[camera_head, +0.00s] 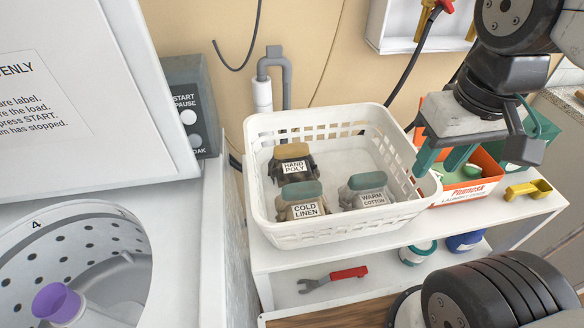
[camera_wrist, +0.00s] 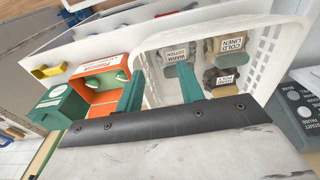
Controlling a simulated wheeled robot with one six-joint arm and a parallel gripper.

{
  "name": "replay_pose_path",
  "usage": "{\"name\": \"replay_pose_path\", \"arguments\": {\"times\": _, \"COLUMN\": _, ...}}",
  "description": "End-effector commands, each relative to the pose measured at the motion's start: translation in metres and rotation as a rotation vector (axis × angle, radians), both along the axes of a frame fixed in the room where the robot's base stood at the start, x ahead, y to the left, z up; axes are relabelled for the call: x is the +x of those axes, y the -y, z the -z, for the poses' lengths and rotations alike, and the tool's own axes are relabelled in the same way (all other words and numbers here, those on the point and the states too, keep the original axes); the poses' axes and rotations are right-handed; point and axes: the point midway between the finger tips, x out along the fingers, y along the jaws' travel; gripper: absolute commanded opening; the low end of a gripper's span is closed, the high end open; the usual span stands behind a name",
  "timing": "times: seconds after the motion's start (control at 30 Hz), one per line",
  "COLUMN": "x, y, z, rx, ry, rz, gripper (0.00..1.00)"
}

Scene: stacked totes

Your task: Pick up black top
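A white perforated basket (camera_head: 262,205) stands on the white shelf unit and holds three folded bundles. The black bundle (camera_head: 311,163), with a tan band on top and a label reading HAND POLY, lies at the back left; the wrist view shows it (camera_wrist: 222,78) to the right of my fingers. A beige bundle (camera_head: 299,212) labelled COLD LINEN is in front of it. A grey bundle (camera_head: 368,202) labelled WARM COTTON lies to the right. My gripper (camera_head: 440,168) has teal fingers, apart and empty, above the basket's right edge; they also show in the wrist view (camera_wrist: 160,71).
An orange-and-white box (camera_head: 468,190), a green box (camera_head: 530,140) and a yellow scoop (camera_head: 528,189) are right of the basket. A red-handled wrench (camera_head: 340,277) lies on the lower shelf. An open washer drum (camera_head: 85,245) is at left.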

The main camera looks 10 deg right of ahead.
Motion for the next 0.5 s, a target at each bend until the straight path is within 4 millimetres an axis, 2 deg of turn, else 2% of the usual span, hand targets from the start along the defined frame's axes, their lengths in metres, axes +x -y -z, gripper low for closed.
{"name": "replay_pose_path", "arguments": {"times": 0.17, "x": 0.017, "y": -0.008, "z": 0.015, "rx": 0.013, "ry": -0.105, "rz": -0.022, "gripper": 0.38}}
{"name": "replay_pose_path", "arguments": {"times": 0.33, "x": 0.062, "y": -0.036, "z": 0.032, "rx": 0.090, "ry": -0.188, "rz": -0.190, "gripper": 0.38}}
{"name": "replay_pose_path", "arguments": {"times": 0.5, "x": 0.117, "y": -0.071, "z": 0.055, "rx": 0.198, "ry": -0.187, "rz": -0.521, "gripper": 0.38}}
